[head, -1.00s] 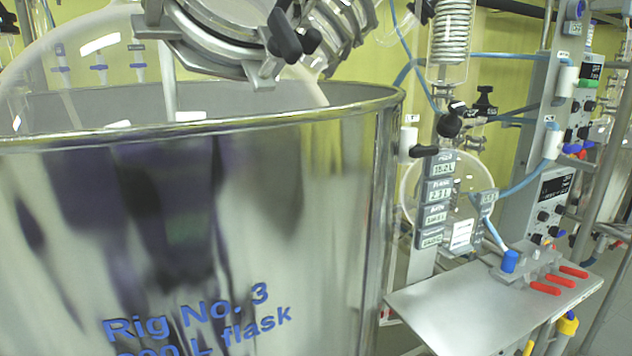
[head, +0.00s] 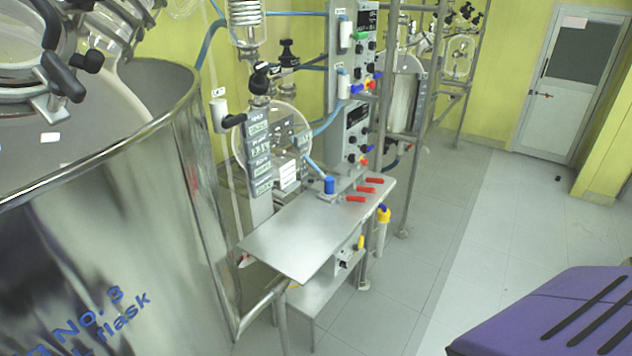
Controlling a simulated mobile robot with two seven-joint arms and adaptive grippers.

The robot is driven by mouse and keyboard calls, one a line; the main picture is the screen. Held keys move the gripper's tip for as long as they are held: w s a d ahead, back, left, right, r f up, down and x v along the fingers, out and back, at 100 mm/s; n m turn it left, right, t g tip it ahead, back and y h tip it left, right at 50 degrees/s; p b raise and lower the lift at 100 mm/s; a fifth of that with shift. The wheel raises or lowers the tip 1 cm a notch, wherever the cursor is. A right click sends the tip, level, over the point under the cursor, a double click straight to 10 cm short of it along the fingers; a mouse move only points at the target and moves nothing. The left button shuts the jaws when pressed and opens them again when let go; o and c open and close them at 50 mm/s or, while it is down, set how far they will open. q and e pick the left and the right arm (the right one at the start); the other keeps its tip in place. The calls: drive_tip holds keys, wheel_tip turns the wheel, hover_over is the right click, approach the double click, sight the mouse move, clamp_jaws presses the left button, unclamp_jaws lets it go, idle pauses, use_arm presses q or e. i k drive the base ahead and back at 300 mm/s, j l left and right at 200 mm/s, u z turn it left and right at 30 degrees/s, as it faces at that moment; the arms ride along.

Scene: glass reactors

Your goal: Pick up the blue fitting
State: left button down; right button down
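A small upright blue fitting (head: 329,184) shows at the back edge of a steel shelf (head: 290,243), with a pale blue hose running up from it. It sits beside several red-handled valves (head: 356,199). A blue and yellow fitting (head: 383,213) hangs below the shelf's right end. I cannot tell which of these the task names. Neither of my grippers is in view.
A large steel vessel (head: 110,215) marked No. 3 fills the left. Glassware (head: 272,135) and a control column (head: 352,130) stand behind the shelf. Metal frame posts (head: 425,100) rise to its right. Tiled floor (head: 490,240) is open towards a door (head: 570,90).

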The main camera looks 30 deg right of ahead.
sight(329, 192)
drive_tip(key=l+u, duration=0.2)
drive_tip(key=l, duration=0.5)
drive_tip(key=l+u, duration=0.2)
drive_tip(key=l, duration=0.55)
drive_tip(key=k, duration=0.05)
